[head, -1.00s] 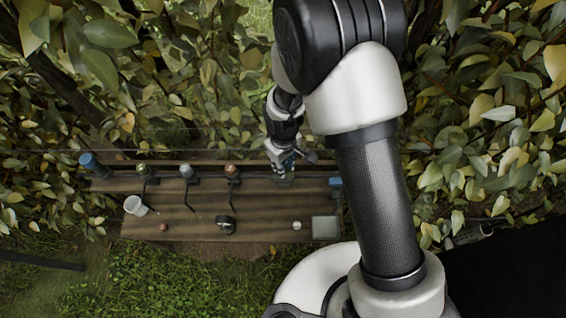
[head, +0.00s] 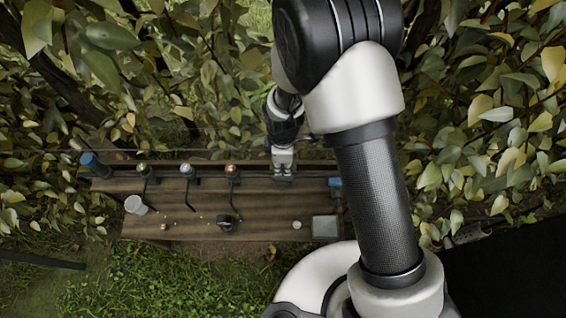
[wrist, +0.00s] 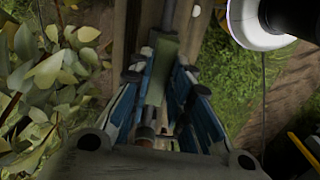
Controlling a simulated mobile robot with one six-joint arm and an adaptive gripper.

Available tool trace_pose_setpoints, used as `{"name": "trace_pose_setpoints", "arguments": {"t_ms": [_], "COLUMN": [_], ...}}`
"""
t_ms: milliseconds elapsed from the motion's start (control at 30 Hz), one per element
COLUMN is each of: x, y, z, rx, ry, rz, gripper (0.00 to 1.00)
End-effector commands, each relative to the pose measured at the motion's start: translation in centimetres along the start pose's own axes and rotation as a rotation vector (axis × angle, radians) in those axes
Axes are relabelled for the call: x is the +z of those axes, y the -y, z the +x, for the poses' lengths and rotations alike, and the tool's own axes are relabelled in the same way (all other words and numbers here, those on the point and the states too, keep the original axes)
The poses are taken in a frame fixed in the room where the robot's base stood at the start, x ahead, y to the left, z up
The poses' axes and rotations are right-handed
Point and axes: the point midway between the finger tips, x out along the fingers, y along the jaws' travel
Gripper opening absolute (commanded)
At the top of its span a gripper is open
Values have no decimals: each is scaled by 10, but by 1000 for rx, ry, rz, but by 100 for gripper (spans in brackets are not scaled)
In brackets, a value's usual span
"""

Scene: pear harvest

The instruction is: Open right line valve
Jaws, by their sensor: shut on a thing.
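My gripper (head: 284,177) is at the right part of the wooden bench, by its back rail, pointing down. In the wrist view my gripper (wrist: 163,75) has its blue-padded fingers closed around a grey-green bar (wrist: 164,62), which looks like the handle of the right line valve. A copper-coloured fitting (wrist: 146,130) shows low between the fingers. The valve body is mostly hidden by my gripper in both views, so I cannot tell how far its handle is turned.
The wooden bench (head: 270,205) carries a blue cylinder (head: 91,163), several fittings along the rail, a white cup (head: 135,204), a black ring-shaped item (head: 226,223) and a grey square box (head: 325,227). Leafy branches (head: 490,100) crowd both sides.

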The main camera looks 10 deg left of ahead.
Motion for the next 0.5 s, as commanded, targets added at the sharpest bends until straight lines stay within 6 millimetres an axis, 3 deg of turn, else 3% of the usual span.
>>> {"name": "trace_pose_setpoints", "arguments": {"t_ms": [500], "x": [0], "y": [0], "z": [0], "rx": [1], "ry": [0], "rz": [-66], "gripper": [0]}}
